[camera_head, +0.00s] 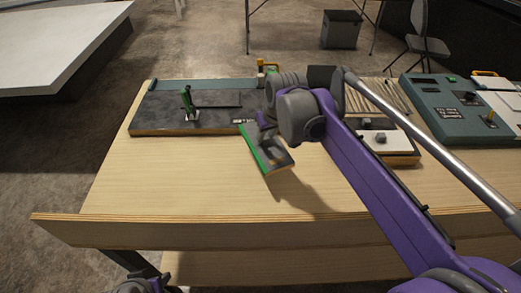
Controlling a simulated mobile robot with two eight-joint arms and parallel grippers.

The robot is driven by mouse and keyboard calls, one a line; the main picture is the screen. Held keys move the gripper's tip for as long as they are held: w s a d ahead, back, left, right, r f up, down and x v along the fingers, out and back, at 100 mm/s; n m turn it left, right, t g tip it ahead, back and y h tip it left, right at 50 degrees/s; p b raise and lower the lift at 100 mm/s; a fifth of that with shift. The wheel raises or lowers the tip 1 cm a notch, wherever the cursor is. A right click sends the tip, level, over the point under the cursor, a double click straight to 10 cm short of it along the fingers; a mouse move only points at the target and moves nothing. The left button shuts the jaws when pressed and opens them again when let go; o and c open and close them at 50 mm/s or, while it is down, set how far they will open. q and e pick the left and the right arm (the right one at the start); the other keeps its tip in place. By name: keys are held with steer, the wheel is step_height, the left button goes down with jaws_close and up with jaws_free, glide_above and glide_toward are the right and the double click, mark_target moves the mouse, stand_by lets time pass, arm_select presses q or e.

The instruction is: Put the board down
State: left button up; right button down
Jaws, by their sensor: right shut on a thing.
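The board (277,157) is a small dark plate with a bright green edge. It is tilted and hangs above the wooden table (200,190), with a shadow on the wood below and to its right. My right gripper (264,130) is at the board's upper end and shut on it. The grey wrist and purple arm hide most of the fingers. My left gripper is not in view; only a bit of purple and grey arm shows at the bottom edge.
A dark panel (165,112) with a green-handled clamp lies at the back left. A white-topped block (384,141) and a teal console (445,115) stand to the right. A raised wooden lip (190,232) runs along the front. The table's front left is clear.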

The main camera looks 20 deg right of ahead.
mark_target(266, 137)
steer(key=x, duration=0.3)
steer(key=shift+s, duration=0.15)
step_height(266, 137, down, 4)
steer(key=shift+s+r, duration=0.1)
steer(key=shift+s, duration=0.05)
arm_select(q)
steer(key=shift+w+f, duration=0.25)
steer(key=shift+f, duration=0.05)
arm_select(e)
steer(key=shift+f+b, duration=0.3)
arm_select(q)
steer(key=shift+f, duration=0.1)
arm_select(e)
steer(key=c, duration=0.7)
jaws_free()
steer(key=shift+o, duration=0.2)
